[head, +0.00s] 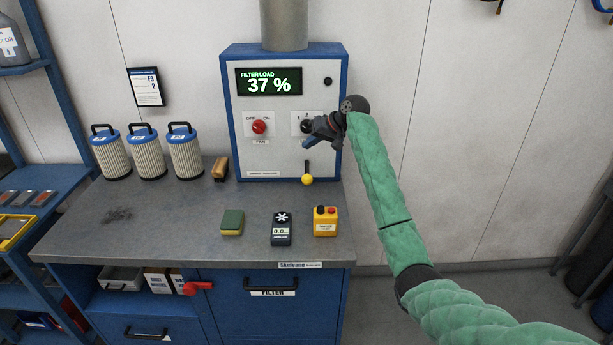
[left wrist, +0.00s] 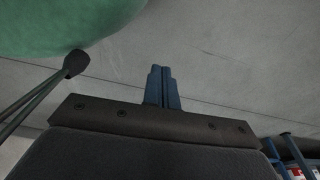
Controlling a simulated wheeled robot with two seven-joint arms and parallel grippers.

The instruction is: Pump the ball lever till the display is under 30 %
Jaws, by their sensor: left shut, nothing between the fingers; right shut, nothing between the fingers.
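The display (head: 268,81) on the blue-framed filter unit (head: 231,150) reads "FILTER LOAD 37 %" in the head view. The ball lever (head: 307,179) hangs at the unit's lower right, its yellow ball pointing down just above the bench. My right gripper (head: 310,142) is shut and empty, in front of the unit's right side, above the lever and apart from it. It partly covers the black 1-2 selector knob (head: 306,126). My left gripper (left wrist: 162,72) shows only in the left wrist view, shut and empty, with a plain pale surface behind it.
A red fan knob (head: 259,127) is left of the selector. On the bench (head: 180,225) are a green-yellow sponge (head: 232,222), a black meter (head: 281,228), a yellow button box (head: 325,221) and a brown-handled brush (head: 220,168). Three filter cartridges (head: 149,155) stand at the back left.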

